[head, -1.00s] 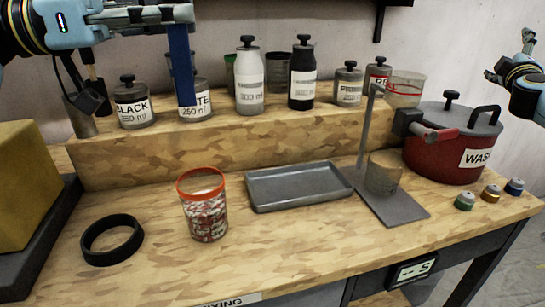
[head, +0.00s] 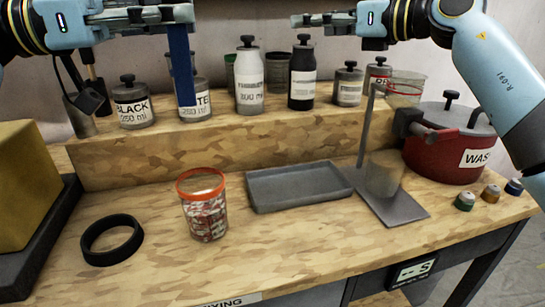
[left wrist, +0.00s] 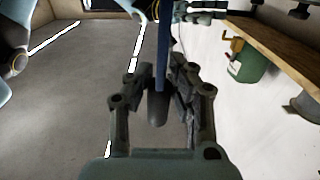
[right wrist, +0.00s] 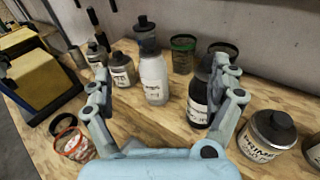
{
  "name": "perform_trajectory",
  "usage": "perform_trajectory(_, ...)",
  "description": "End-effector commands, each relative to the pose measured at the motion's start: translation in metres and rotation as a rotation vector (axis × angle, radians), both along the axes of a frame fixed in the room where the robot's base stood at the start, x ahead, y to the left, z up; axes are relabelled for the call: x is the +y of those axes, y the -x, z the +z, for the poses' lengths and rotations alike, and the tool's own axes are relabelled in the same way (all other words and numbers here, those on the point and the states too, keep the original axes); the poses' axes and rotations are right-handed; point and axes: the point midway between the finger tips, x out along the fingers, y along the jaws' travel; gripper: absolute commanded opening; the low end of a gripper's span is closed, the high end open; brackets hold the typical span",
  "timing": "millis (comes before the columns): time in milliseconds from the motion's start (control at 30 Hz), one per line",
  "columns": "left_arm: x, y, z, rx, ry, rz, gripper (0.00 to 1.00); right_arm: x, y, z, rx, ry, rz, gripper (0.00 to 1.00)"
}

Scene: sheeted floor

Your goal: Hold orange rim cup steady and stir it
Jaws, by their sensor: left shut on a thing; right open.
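The orange rim cup (head: 205,210) stands upright on the front part of the bench, a clear cup with red and white markings. It also shows at the lower left of the right wrist view (right wrist: 75,145). My left gripper (head: 186,14) is shut on a blue stirring stick (head: 182,65), which hangs down in front of the white jar, above and behind the cup. The stick also shows in the left wrist view (left wrist: 163,60). My right gripper (head: 298,20) is open and empty above the back shelf, over the white and dark bottles, apart from the cup.
A black ring (head: 112,240) lies left of the cup, and a grey tray (head: 300,186) lies right of it. A stand with a beaker (head: 384,173) and a red pot (head: 445,150) are further right. Jars and bottles (head: 250,78) line the raised shelf.

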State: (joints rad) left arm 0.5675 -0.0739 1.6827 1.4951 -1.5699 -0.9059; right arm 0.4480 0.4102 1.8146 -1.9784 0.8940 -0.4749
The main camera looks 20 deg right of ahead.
Motion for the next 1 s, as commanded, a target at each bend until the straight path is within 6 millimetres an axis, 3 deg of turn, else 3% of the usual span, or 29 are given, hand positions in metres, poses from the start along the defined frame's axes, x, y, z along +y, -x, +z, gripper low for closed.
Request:
perform_trajectory(33, 0.000, 0.000, 0.000, 0.000, 0.000, 0.000, 0.00, 0.018, 0.012, -0.028, 0.033, 0.055, 0.060, 0.93)
perform_trajectory(200, 0.000, 0.000, 0.000, 0.000, 0.000, 0.000, 0.00, 0.069, 0.062, -0.110, 0.111, 0.200, 0.291, 0.93)
perform_trajectory(400, 0.000, 0.000, 0.000, 0.000, 0.000, 0.000, 0.00, 0.109, 0.121, -0.170, 0.136, 0.263, 0.527, 0.93)
perform_trajectory(500, 0.000, 0.000, 0.000, 0.000, 0.000, 0.000, 0.00, 0.120, 0.140, -0.184, 0.132, 0.274, 0.600, 0.93)
perform_trajectory(633, 0.000, 0.000, 0.000, 0.000, 0.000, 0.000, 0.00, 0.128, 0.152, -0.193, 0.128, 0.277, 0.644, 0.93)
perform_trajectory(767, 0.000, 0.000, 0.000, 0.000, 0.000, 0.000, 0.00, 0.141, 0.150, -0.198, 0.126, 0.275, 0.651, 0.93)
perform_trajectory(1000, 0.000, 0.000, 0.000, 0.000, 0.000, 0.000, 0.00, 0.183, 0.137, -0.215, 0.126, 0.273, 0.651, 0.93)
